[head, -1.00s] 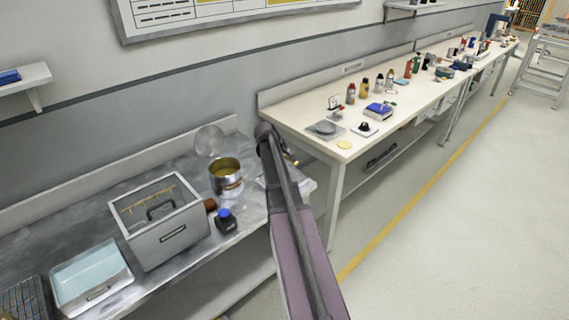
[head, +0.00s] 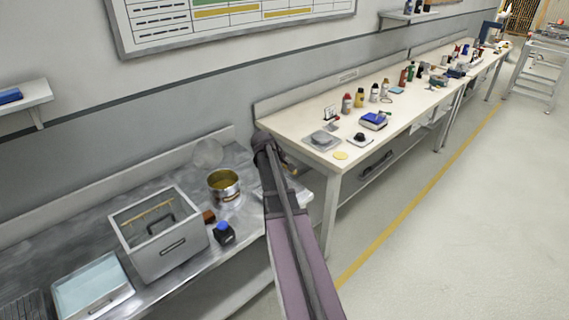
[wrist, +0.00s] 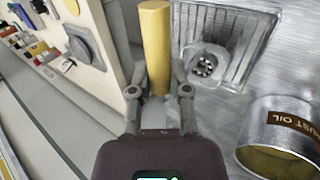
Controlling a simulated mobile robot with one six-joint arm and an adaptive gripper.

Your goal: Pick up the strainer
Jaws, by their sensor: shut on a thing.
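My gripper (wrist: 159,92) is shut on a yellow cylinder (wrist: 154,45), which stands up between the two fingers in the wrist view. It looks like a handle, but I cannot tell whether it belongs to a strainer. In the wrist view, a round perforated piece (wrist: 204,66) sits in a ribbed steel basin (wrist: 232,35), ahead and to the right of the fingers. In the head view, my arm hides most of the area around the gripper. A pale round disc (head: 208,153) leans by the wall behind the steel bench.
An open can (head: 224,190), labelled with oil in the wrist view (wrist: 285,130), stands close by. A grey box (head: 165,248), a dark bottle with a blue cap (head: 224,232) and a tray (head: 90,290) share the bench. A cream table (head: 312,150) adjoins on the right.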

